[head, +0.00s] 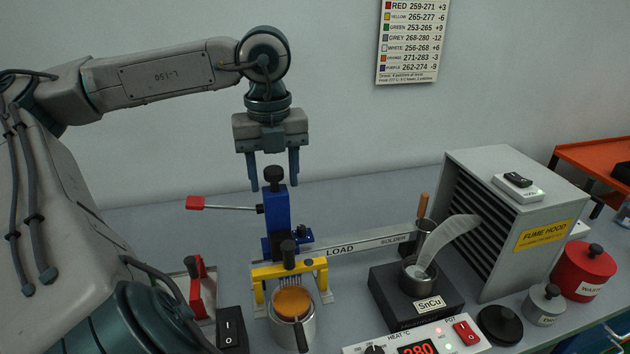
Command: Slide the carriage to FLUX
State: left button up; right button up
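The blue carriage (277,220) stands upright on the grey rail (365,242), left of the LOAD mark. It has a black knob (274,174) on top and a lever with a red handle (195,202) pointing left. The rail reads LOAD and SOLDER to its right; no FLUX mark is readable. My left gripper (274,186) points down over the carriage, its two fingers spread on either side of the knob, with visible gaps. A metal cup with amber contents (291,301) stands in front, by a yellow bracket (290,268). My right gripper is out of view.
A solder pot (419,277) on a black SnCu block stands right, before the grey fume hood (488,220). A heat panel (420,340) is at the front. A red-handled item (199,287) and black switch (232,328) are left. A red waste can (583,271) is far right.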

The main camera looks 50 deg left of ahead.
pick_arm(q)
jog(key=shift+r+p, duration=0.75)
jog(key=shift+r, duration=0.1)
notch_tip(320, 180, up, 5)
jog(key=p, duration=0.4)
jog(key=shift+r, duration=0.2)
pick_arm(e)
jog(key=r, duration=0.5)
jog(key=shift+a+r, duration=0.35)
